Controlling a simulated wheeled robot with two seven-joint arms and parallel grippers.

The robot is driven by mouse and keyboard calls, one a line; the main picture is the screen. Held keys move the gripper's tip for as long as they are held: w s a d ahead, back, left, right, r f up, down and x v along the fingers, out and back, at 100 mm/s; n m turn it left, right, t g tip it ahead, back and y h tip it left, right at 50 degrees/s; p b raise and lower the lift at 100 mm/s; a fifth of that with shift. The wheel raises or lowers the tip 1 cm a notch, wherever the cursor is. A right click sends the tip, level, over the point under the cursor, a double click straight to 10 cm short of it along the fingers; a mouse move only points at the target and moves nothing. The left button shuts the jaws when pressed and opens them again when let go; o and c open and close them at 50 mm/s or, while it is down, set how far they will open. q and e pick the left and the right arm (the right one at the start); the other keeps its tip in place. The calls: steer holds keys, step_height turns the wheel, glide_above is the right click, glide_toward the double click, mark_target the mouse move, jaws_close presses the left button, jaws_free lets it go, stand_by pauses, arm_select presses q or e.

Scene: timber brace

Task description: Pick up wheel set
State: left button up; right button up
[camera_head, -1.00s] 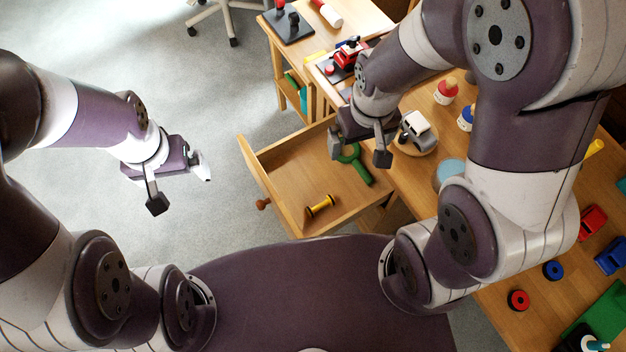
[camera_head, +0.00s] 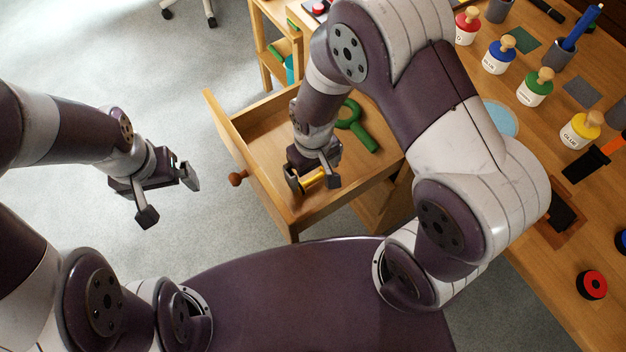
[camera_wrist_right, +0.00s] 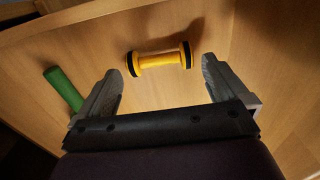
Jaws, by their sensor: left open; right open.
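The wheel set (camera_wrist_right: 159,62) is a yellow axle with a black-rimmed wheel at each end. It lies on the floor of the open wooden drawer (camera_head: 262,148). In the head view the wheel set (camera_head: 313,180) is partly hidden by my right gripper (camera_head: 314,186), which is open above it. In the right wrist view the wheel set lies just beyond and between the spread fingers of my right gripper (camera_wrist_right: 161,80), with nothing gripped. My left gripper (camera_head: 171,197) is open and empty over the grey floor, left of the drawer.
A green magnifier-shaped tool (camera_head: 362,134) lies in the drawer, and its green part (camera_wrist_right: 63,88) shows in the right wrist view. The drawer's walls stand around the right gripper. The workbench (camera_head: 540,130) at right holds several glue jars. Floor at left is clear.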

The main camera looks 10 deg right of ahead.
mark_target(313, 178)
steer(key=f+b, duration=0.1)
steer(key=f, duration=0.3)
steer(key=shift+w, duration=0.2)
steer(key=c, duration=0.7)
steer(key=shift+r, duration=0.2)
steer(key=shift+c, duration=0.2)
